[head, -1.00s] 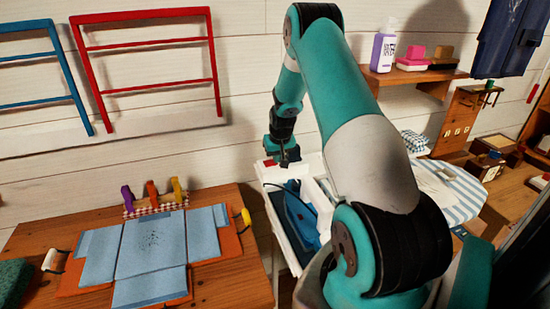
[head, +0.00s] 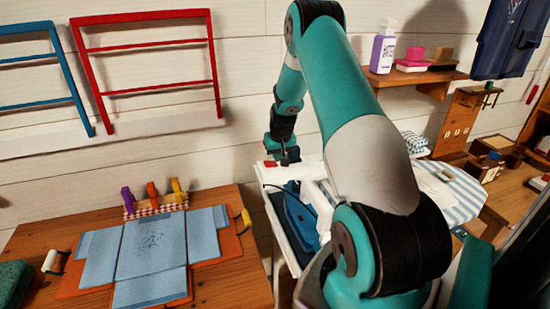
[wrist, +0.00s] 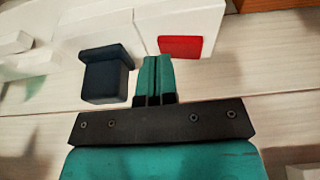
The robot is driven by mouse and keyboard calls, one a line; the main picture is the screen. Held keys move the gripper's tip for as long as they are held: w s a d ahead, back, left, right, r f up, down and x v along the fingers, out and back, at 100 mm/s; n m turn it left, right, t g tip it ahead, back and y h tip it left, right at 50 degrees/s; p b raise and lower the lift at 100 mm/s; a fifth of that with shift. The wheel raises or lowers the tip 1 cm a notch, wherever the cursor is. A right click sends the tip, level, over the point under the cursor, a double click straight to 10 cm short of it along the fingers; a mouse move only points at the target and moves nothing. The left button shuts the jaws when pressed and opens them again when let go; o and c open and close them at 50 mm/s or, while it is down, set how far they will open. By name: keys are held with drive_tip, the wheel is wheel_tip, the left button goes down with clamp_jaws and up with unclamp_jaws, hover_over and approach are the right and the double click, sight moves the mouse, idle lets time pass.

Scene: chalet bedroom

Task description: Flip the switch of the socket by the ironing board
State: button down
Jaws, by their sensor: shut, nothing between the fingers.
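The socket is a white block with a red switch (wrist: 180,47) on its face in the wrist view. The red switch also shows in the head view (head: 270,163), at the back of the white stand. A dark plug (wrist: 107,78) sits in a white part left of the switch. My gripper (wrist: 154,60) is shut and empty, its fingertips just left of and below the red switch in the picture, near the white block. Whether they touch it I cannot tell. In the head view my gripper (head: 286,159) is close to the switch. The ironing board (head: 458,193) has a blue-striped cover, partly hidden by my arm.
A blue iron (head: 299,215) rests in the white stand (head: 283,252), with a dark cable behind it. A wooden table (head: 225,270) with folded blue cloth stands at left. A shelf (head: 425,78) with a bottle is on the plank wall behind.

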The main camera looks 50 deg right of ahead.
drive_tip(key=shift+r, duration=0.35)
drive_tip(key=r+p, duration=0.1)
drive_tip(key=r, duration=0.1)
drive_tip(key=r+p, duration=0.1)
drive_tip(key=shift+s+d+p, duration=0.1)
drive_tip(key=shift+d+p, duration=0.15)
drive_tip(key=shift+p, duration=0.05)
drive_tip(key=s+d+b+v, duration=0.1)
drive_tip(key=b+v, duration=0.2)
drive_tip(key=v, duration=0.7)
drive_tip(key=shift+s+d, duration=0.2)
drive_tip(key=shift+d, duration=0.3)
